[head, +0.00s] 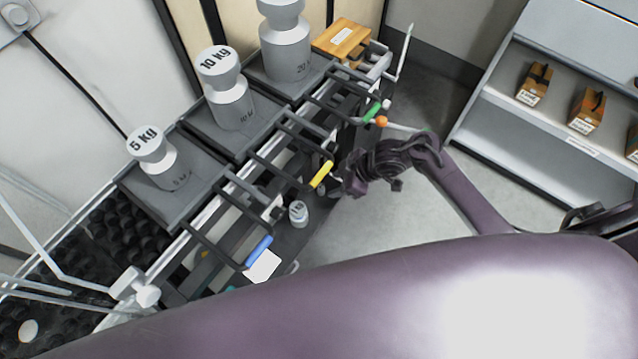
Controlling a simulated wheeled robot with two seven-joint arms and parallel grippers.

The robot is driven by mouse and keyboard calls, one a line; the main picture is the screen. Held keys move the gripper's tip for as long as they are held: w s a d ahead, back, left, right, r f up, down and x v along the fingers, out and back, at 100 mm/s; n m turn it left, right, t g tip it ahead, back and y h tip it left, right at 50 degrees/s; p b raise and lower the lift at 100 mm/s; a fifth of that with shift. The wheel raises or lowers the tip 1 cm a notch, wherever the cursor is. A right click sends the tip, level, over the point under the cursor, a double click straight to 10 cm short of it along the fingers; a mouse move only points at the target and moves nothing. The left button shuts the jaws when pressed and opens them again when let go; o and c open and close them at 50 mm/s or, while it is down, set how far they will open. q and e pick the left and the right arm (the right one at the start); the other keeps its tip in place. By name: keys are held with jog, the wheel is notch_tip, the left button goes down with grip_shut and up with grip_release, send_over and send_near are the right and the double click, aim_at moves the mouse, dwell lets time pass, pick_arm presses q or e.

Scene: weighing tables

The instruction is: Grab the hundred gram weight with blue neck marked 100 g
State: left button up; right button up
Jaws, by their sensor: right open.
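A small grey weight (298,214) stands on a dark lower shelf below the rack's front bars. Its marking is too small to read, and I cannot make out a blue neck or tell whether it is the 100 g one. My right gripper (352,182) is up and to the right of this weight in the picture, apart from it. It is dark, open and seems to hold nothing. My left gripper is not in view.
Large weights marked 5 KG (153,158), 10 KG (228,90) and 20 (285,45) stand on dark platforms. Bars with a blue handle (258,250) and a yellow handle (321,174) project near the small weight. Shelves (545,100) stand right; open floor lies between.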

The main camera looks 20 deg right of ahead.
aim_at(324, 189)
jog(key=x, duration=0.5)
jog(key=shift+a+b, duration=0.35)
jog(key=shift+c, duration=0.2)
grip_shut()
